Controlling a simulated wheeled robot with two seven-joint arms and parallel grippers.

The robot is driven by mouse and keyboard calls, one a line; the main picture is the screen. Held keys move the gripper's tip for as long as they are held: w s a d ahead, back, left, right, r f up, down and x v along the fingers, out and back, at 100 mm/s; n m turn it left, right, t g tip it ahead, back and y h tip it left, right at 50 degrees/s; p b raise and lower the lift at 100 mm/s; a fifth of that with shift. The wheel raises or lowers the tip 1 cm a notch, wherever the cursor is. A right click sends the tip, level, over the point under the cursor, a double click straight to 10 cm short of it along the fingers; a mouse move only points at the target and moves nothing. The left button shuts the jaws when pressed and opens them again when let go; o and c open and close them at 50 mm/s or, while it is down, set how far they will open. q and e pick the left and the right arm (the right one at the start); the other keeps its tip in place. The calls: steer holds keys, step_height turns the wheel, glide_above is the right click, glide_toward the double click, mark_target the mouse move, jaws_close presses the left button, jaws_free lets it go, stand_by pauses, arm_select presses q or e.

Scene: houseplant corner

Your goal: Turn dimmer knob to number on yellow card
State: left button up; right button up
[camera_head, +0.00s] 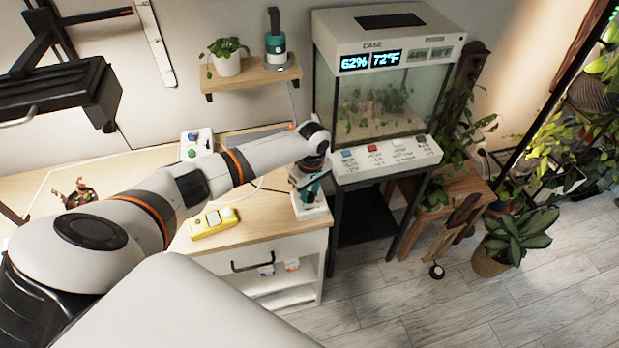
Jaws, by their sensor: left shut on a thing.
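My left arm reaches across the wooden counter. Its left gripper (307,188) points down at the counter's right front corner, shut on what appears to be the dimmer knob. The fingers hide most of the knob, and its setting cannot be read. A small white box (311,211), apparently the dimmer, sits directly under the fingers. A yellow object (208,224) with a pale panel and a white round part lies on the counter to the left. I cannot tell whether it is the yellow card, and no number on it is readable. My right gripper is out of view.
A glass terrarium (375,105) with a lit display and a button panel (385,158) stands close right of the gripper. A wall shelf (250,77) holds a potted plant and a teal-and-grey device. A white box with coloured knobs (197,143) stands behind my arm.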

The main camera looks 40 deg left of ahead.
mark_target(309, 193)
arm_select(q)
steer(key=n+p, duration=0.1)
steer(key=p, duration=0.1)
steer(key=n+p, duration=0.1)
steer(key=n, duration=0.1)
steer(key=n+p, duration=0.1)
steer(key=p, duration=0.1)
steer(key=shift+s+r+p, duration=0.1)
steer(key=shift+r+p, duration=0.15)
steer(key=shift+p, duration=0.1)
steer(key=shift+f+n+p, duration=0.15)
steer(key=shift+n+p, duration=0.55)
steer(key=shift+n, duration=0.25)
steer(key=shift+f+n+p, duration=0.1)
steer(key=shift+n+p, duration=0.6)
steer(key=shift+n, duration=0.25)
steer(key=shift+a, duration=0.1)
steer(key=o, duration=1)
steer(key=r, duration=1.2)
steer(key=shift+w+a, duration=0.1)
steer(key=shift+w, duration=0.2)
